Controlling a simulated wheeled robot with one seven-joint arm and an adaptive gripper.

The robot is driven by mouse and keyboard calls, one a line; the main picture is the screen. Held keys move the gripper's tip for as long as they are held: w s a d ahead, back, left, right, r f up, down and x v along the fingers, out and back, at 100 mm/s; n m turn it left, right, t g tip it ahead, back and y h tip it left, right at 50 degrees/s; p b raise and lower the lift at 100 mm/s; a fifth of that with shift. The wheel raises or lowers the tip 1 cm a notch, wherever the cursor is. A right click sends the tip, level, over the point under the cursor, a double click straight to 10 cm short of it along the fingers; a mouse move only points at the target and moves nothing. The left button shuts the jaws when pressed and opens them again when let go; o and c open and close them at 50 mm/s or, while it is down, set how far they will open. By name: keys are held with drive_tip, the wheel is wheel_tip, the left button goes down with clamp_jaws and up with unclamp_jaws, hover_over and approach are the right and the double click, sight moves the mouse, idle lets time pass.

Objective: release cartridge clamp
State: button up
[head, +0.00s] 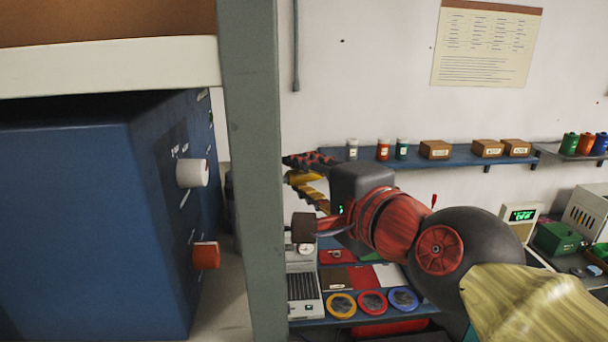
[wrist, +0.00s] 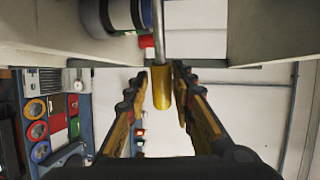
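In the wrist view, a metal rod with a yellow grip (wrist: 161,88) hangs down between the fingers of my gripper (wrist: 160,82); I take it for the clamp lever. The fingers are apart, one on each side of the grip. The right finger looks very close to it; I cannot tell whether either finger touches. A white and dark-ringed cylinder (wrist: 122,14), perhaps the cartridge, lies above and left of the lever. In the head view, my gripper (head: 297,172) is partly hidden by the grey post, and the lever cannot be made out.
The grey post (head: 252,170) stands close to my gripper. A blue cabinet (head: 80,220) at left has a white knob (head: 192,173) and a red-orange knob (head: 206,255). A wall shelf (head: 460,158) holds jars and boxes. Below are colored rings (head: 372,303) on a blue rack.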

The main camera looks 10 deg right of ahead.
drive_tip(key=shift+s+d+r, duration=0.2)
drive_tip(key=shift+s+d, duration=0.05)
drive_tip(key=shift+s, duration=0.2)
drive_tip(key=v, duration=1.1)
drive_tip(key=shift+f, duration=0.15)
